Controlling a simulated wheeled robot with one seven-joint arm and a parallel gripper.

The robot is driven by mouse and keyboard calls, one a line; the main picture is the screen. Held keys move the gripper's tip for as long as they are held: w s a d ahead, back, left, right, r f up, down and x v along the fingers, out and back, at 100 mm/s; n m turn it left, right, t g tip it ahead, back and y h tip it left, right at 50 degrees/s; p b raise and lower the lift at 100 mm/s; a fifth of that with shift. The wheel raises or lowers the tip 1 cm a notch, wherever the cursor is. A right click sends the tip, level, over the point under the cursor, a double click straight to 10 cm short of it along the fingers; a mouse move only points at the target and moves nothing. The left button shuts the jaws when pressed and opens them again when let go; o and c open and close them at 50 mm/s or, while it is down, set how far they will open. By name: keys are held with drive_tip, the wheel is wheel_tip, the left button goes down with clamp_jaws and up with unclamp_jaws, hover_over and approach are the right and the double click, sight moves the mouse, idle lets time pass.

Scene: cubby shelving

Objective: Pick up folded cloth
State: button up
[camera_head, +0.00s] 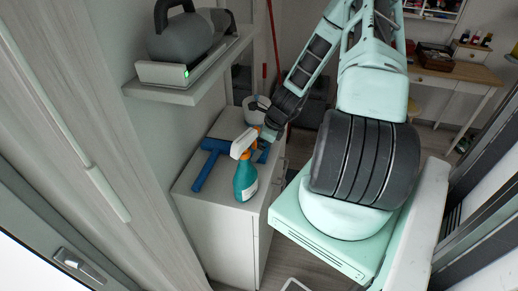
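No folded cloth can be made out in the head view. My gripper (262,118) is over the back right of a low white cabinet (222,225), behind the spray bottle. Its dark fingers look spread apart, with nothing clearly between them, though they are small and partly covered. A teal spray bottle (245,182) with a white and orange head stands upright on the cabinet's front right. A blue squeegee-like tool (208,165) lies behind and left of it. A white bucket or bowl (252,112) sits at the back, partly hidden by my gripper.
A wall shelf (190,92) with a grey appliance (180,38) overhangs the cabinet's back left. A thin red pole (273,45) stands behind. A wooden desk (455,77) with small items is at the far right. The cabinet top's front left is bare.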

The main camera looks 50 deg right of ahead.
drive_tip(key=shift+f, duration=0.1)
drive_tip(key=c, duration=0.7)
drive_tip(key=shift+c, duration=0.2)
wheel_tip(320, 180, up, 10)
drive_tip(key=b, duration=0.1)
idle(0.4)
drive_tip(key=shift+o, duration=0.8)
drive_tip(key=shift+c, duration=0.4)
